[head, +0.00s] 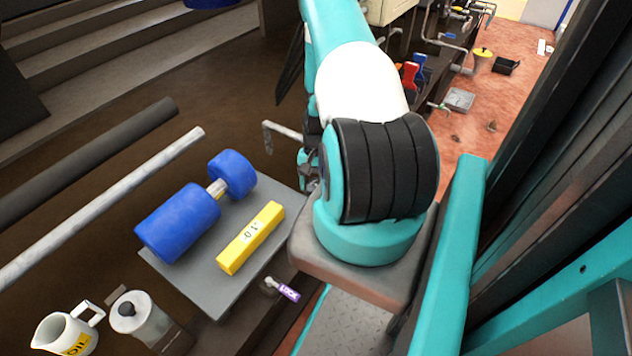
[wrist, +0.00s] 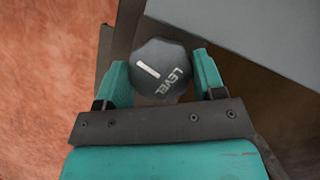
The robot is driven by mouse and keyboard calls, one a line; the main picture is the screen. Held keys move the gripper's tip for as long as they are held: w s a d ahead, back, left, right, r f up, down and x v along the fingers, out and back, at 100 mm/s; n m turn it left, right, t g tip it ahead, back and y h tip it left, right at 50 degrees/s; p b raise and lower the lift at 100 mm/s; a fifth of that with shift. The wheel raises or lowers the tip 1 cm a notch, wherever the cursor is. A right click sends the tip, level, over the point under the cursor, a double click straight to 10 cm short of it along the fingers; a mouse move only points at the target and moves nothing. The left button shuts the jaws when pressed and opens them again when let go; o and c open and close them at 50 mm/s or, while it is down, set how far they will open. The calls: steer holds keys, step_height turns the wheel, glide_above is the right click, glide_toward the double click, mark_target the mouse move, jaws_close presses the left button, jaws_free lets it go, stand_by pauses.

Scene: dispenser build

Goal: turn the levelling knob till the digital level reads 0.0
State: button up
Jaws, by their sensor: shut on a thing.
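The dark levelling knob (wrist: 165,66), marked LEVEL with a white pointer line, sits between the two teal fingers of my gripper (wrist: 158,76) in the wrist view. The fingers are shut on its opposite sides. The white line slants up to the left. The yellow digital level (head: 250,238) lies on the grey plate (head: 190,279) in the head view. Its small display seems to read about -0.4 or -0.1; the last digit is hard to make out. My arm hides the knob in the head view.
A blue roller (head: 180,222) lies on the plate beside the level. A purple LOCK tag (head: 288,292) hangs on a small lever at the plate's near edge. A white jug (head: 66,335) and a lidded pot (head: 136,316) stand at the lower left.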

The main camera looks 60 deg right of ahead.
steer(key=o, duration=0.6)
steer(key=shift+o, duration=0.2)
steer(key=p+v, duration=0.3)
steer(key=v, duration=1.4)
steer(key=shift+d+r, duration=0.15)
